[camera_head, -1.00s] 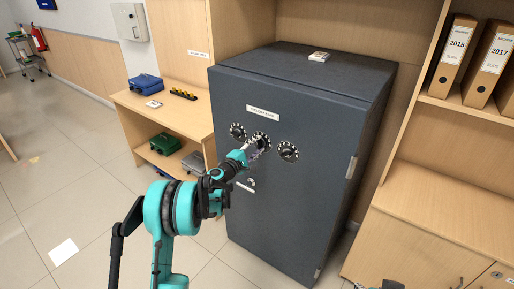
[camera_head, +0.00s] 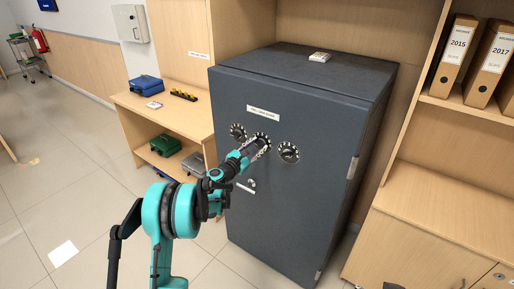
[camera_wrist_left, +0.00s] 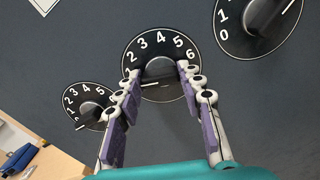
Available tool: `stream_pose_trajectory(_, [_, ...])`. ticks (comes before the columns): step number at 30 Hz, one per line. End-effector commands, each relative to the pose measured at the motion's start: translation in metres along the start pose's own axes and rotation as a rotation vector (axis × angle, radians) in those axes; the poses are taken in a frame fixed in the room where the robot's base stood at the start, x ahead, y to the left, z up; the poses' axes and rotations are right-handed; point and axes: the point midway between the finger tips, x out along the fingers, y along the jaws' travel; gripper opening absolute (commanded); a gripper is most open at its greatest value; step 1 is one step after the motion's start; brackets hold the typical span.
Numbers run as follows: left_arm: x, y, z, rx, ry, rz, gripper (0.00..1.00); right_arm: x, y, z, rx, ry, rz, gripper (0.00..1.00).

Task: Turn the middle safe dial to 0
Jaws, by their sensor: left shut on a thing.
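The middle safe dial (camera_head: 261,141) is a round black dial with white numbers on the front of the dark grey safe (camera_head: 290,215). My left gripper (camera_head: 259,149) is at this dial, shut on its knob. In the left wrist view the two fingers (camera_wrist_left: 160,82) stand on either side of the knob of the middle dial (camera_wrist_left: 158,66). Numbers 1 to 6 show around its upper rim. My right gripper is not in view.
Another dial (camera_head: 238,131) sits left of the middle one, and a third dial (camera_head: 288,152) sits right of it. A small handle (camera_head: 252,183) is below. A wooden shelf unit (camera_head: 440,200) stands to the right, a desk (camera_head: 185,115) to the left.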

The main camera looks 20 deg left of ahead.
Motion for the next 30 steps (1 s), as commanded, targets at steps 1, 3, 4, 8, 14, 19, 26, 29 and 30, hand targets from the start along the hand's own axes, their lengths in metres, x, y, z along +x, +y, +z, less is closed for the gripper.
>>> stream_pose_trajectory(1, [-0.0004, -0.0007, -0.0013, -0.037, 0.001, -0.001, 0.09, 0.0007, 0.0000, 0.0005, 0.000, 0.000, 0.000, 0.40])
stream_pose_trajectory(3, [-0.0004, -0.0007, -0.0014, -0.094, 0.001, -0.001, 0.09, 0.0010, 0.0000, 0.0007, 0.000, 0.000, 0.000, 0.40])
stream_pose_trajectory(4, [-0.0004, -0.0008, -0.0014, -0.117, 0.001, -0.001, 0.09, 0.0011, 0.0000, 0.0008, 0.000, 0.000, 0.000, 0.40])
stream_pose_trajectory(8, [-0.0004, -0.0009, -0.0015, -0.205, 0.001, -0.001, 0.09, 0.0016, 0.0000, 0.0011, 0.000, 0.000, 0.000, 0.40])
stream_pose_trajectory(14, [-0.0003, -0.0010, -0.0016, -0.300, 0.001, -0.002, 0.09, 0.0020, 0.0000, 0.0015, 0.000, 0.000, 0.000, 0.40])
stream_pose_trajectory(19, [-0.0003, -0.0011, -0.0016, -0.343, 0.001, -0.002, 0.09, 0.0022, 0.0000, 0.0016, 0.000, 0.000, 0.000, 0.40])
stream_pose_trajectory(26, [-0.0003, -0.0013, -0.0016, -0.363, 0.001, -0.002, 0.09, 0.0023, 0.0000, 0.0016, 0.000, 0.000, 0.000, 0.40])
stream_pose_trajectory(29, [-0.0003, -0.0013, -0.0015, -0.363, 0.001, -0.002, 0.09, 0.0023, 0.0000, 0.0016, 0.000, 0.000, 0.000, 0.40])
stream_pose_trajectory(30, [-0.0003, -0.0013, -0.0015, -0.363, 0.001, -0.002, 0.09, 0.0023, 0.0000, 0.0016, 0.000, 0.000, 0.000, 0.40])
